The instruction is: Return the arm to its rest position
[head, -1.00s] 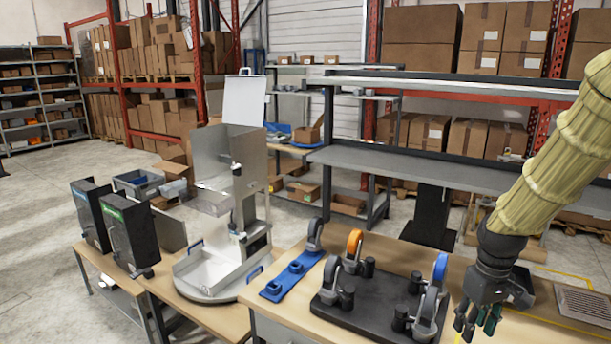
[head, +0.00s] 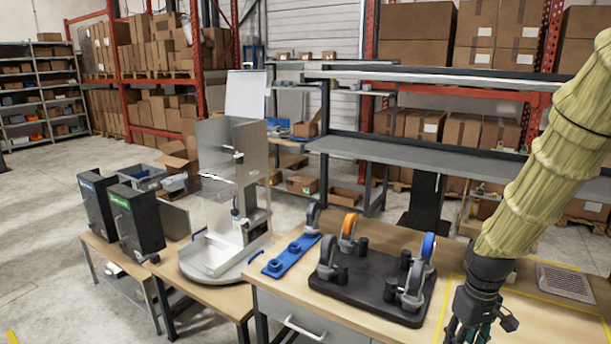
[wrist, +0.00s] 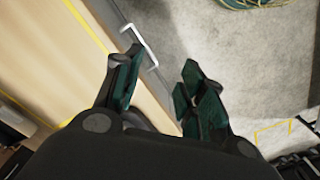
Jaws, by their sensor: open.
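My gripper (head: 468,332) is at the lower right of the head view, at the front part of the wooden workbench, with its fingertips cut off by the picture's lower edge. My arm, in a tan ribbed sleeve, comes down to it from the right. In the wrist view my gripper (wrist: 160,92) has its two dark green fingers apart with nothing between them. Below it show the bench edge, a white drawer handle (wrist: 140,44) and the concrete floor (wrist: 225,60).
A black base (head: 372,290) with several grey, orange and blue wheel-like parts stands on the workbench (head: 290,303), left of my gripper. A blue strip (head: 291,256) lies beside it. A metal dispenser (head: 232,190) and two black boxes (head: 135,222) stand further left. A vent grate (head: 567,283) lies right.

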